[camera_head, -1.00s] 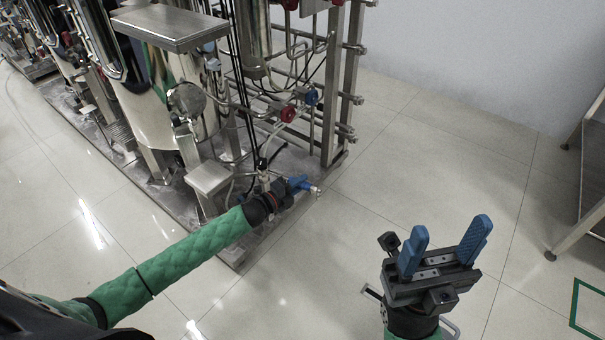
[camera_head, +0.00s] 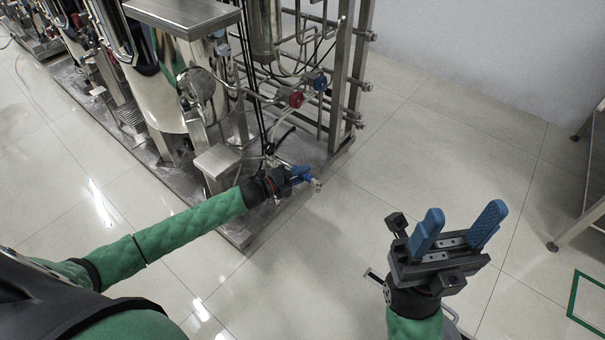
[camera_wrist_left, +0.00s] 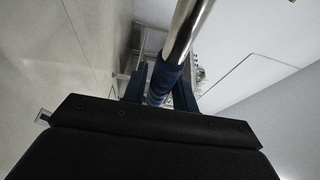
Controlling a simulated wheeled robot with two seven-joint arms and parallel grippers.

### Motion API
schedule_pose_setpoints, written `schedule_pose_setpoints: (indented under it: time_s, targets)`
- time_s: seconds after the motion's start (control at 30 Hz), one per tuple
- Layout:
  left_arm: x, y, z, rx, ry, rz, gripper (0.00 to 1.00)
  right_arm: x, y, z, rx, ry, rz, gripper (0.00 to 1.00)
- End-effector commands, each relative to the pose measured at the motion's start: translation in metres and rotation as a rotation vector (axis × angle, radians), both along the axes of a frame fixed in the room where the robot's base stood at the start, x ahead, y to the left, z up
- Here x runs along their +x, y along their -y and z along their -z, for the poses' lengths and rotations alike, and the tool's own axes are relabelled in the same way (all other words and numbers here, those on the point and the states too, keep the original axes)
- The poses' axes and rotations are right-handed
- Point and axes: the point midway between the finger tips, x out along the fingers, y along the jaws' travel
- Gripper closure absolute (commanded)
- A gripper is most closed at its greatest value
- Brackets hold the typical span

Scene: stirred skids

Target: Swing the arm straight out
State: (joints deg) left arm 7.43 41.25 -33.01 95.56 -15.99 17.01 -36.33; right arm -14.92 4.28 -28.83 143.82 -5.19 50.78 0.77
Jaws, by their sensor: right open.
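The arm is a shiny metal tube (camera_wrist_left: 187,28) with a dark blue sleeve (camera_wrist_left: 164,82), seen in the left wrist view. My left gripper (camera_wrist_left: 160,92) has a finger on each side of the sleeve and looks closed on it. In the head view my left gripper (camera_head: 303,174) is at the skid's front right corner area, with a small metal end (camera_head: 316,185) showing past its blue fingers. The rest of the tube is hard to make out there. My right gripper (camera_head: 457,232) is open and empty above the floor at the right.
The skid (camera_head: 233,232) carries steel vessels, a red valve (camera_head: 296,99), a blue valve (camera_head: 319,82), pipes and a steel frame (camera_head: 340,85). A metal stand (camera_head: 585,212) is at the right edge. The floor (camera_head: 420,150) between skid and stand is clear.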

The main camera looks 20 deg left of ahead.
Motion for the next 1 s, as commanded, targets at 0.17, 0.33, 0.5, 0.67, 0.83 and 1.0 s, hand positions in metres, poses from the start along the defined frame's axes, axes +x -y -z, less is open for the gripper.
schedule_pose_setpoints:
  time_s: [0.17,0.33,0.5,0.67,0.83,1.0]
  targets:
    - [0.0,0.0,0.0,0.0,0.0,0.0,0.57,0.0,0.0,0.0,-0.001,0.0,0.0,0.45]
    - [0.0,0.0,-0.001,-0.001,0.001,0.0,0.57,0.0,0.0,0.0,-0.002,0.0,0.0,0.45]
    - [-0.007,-0.006,-0.001,0.0,-0.001,-0.001,0.57,0.0,0.0,-0.003,0.0,0.001,-0.002,0.45]
    - [-0.022,-0.019,-0.001,-0.001,-0.002,-0.001,0.57,0.0,0.002,-0.01,0.009,0.004,-0.006,0.45]
    - [-0.039,-0.035,-0.001,-0.001,-0.002,-0.001,0.57,-0.001,0.003,-0.016,0.019,0.008,-0.01,0.45]
    - [-0.051,-0.047,0.0,0.0,-0.001,-0.001,0.57,-0.001,0.004,-0.02,0.027,0.011,-0.011,0.45]
